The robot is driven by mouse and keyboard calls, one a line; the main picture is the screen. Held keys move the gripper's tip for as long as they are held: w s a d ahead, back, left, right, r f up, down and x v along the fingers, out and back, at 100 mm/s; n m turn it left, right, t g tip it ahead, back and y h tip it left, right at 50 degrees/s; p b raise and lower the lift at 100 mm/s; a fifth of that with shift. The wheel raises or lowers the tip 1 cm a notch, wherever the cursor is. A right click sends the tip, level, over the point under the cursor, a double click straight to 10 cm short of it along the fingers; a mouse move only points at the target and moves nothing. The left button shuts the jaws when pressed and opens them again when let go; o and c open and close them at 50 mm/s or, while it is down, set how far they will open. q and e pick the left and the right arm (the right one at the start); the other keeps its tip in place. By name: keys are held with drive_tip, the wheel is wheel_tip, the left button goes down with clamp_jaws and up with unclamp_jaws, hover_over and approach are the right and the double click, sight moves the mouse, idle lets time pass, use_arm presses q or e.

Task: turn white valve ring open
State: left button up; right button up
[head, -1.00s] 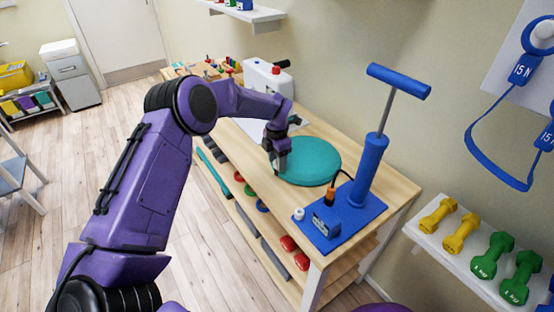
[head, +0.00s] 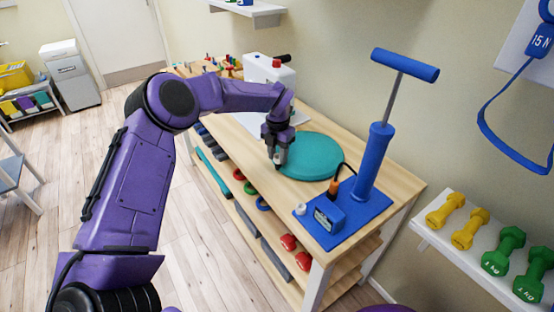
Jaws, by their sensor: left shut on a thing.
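The teal round cushion (head: 316,158) lies flat on the wooden bench top. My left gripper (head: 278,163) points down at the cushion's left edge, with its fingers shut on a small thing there. That thing is mostly hidden by the fingers; its place fits the white valve ring, but I cannot make out the ring or how far it is turned. A small white piece (head: 300,209) sits at the left corner of the blue pump base, apart from the gripper. My right gripper is not in view.
The blue hand pump (head: 371,170) stands upright on its base right of the cushion, with a blue gauge box (head: 326,218) and an orange-tipped hose (head: 333,187). A white container (head: 270,76) stands behind. Dumbbells (head: 470,228) lie on a shelf at right.

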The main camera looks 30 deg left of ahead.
use_arm(q)
drive_tip(key=n+b, duration=0.2)
drive_tip(key=n, duration=0.1)
drive_tip(key=shift+d+f, duration=0.1)
drive_tip(key=shift+f, duration=0.05)
drive_tip(key=shift+n+b, duration=0.85)
drive_tip(key=shift+n, duration=0.45)
drive_tip(key=o, duration=1)
